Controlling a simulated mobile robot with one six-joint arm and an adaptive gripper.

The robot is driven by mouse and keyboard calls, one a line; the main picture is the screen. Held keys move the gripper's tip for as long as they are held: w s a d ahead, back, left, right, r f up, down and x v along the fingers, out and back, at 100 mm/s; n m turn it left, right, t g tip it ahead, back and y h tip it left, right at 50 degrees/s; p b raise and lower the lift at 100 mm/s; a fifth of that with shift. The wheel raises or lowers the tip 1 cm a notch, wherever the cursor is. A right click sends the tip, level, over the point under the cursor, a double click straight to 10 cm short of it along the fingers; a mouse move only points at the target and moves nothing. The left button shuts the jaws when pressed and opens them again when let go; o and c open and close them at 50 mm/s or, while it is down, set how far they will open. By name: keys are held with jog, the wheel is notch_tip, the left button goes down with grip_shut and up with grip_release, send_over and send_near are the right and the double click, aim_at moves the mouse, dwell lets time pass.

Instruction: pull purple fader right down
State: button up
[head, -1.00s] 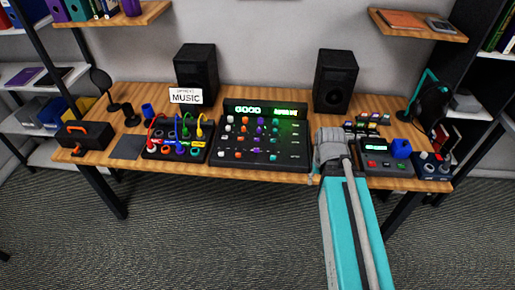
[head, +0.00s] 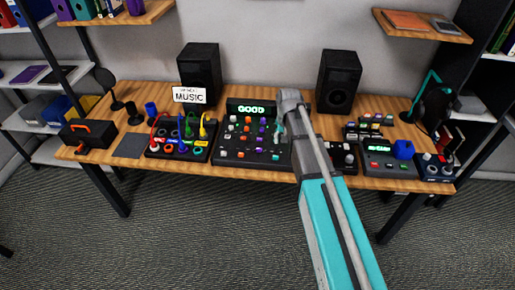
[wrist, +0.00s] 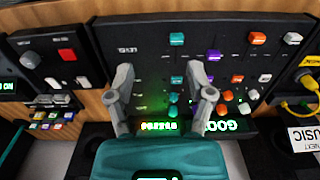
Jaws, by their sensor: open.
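The purple fader (wrist: 215,55) is on the black mixer panel (wrist: 140,30) in the wrist view, in a row with teal, orange and white faders. Its cap sits farther from the panel's front edge than theirs. In the head view the purple fader (head: 261,153) is small, near the panel's front. My gripper (wrist: 161,82) is open and empty over the panel, with its two grey fingers spread. The purple cap lies outside the fingers, to the right in the wrist view. In the head view my gripper (head: 279,131) covers the panel's right side.
Several coloured knobs stand close together on the panel. A patch box with cables (head: 181,150) is on its left. A small box with a red button (wrist: 60,60) is beside it. Two speakers (head: 339,82) stand behind on the wooden desk (head: 200,171).

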send_over(259, 148)
jog(key=shift+s+r, duration=0.1)
jog(key=shift+f, duration=0.2)
notch_tip(259, 148, down, 13)
jog(key=b, duration=1.3)
jog(key=shift+f+b, duration=0.2)
jog(key=shift+b, duration=0.1)
dwell(0.4)
